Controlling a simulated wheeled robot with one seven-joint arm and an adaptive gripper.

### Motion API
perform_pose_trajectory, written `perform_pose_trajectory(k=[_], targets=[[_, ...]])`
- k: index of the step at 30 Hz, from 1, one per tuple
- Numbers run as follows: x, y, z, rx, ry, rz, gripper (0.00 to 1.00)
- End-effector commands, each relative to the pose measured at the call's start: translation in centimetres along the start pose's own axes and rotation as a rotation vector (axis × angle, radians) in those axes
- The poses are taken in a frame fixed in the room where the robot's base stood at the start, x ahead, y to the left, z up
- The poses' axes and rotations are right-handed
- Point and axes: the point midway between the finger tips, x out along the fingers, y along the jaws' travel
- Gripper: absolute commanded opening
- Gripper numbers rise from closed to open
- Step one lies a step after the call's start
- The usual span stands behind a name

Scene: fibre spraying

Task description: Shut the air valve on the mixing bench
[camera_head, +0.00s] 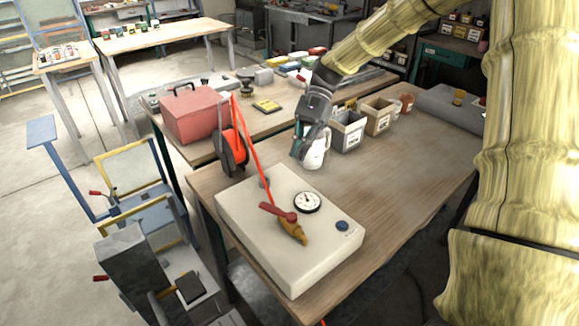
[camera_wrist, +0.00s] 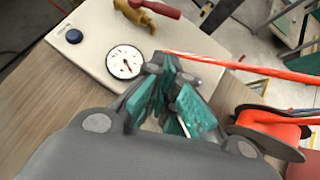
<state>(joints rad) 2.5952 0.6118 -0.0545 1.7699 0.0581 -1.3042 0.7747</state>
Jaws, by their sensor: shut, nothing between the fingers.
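The air valve has a brass body (camera_head: 293,232) and a red lever (camera_head: 277,211). It sits on a cream panel box (camera_head: 330,262) at the front of the mixing bench. The lever points to the upper left, in roughly the same direction as the body. In the wrist view, the brass body (camera_wrist: 133,14) and red lever (camera_wrist: 160,8) are at the top edge, partly cut off. My gripper (camera_head: 301,150) is above the bench, beyond the panel and apart from the valve. Its teal-padded fingers (camera_wrist: 178,98) are shut and empty in the wrist view.
A gauge (camera_head: 307,202) and blue knob (camera_head: 342,225) are on the panel.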

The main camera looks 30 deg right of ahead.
Motion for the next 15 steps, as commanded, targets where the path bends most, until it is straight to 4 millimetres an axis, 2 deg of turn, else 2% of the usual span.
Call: perform_pose_trajectory(k=[15], targets=[[8.2,0.1,0.2,0.000,-0.003,0.003,0.00]])
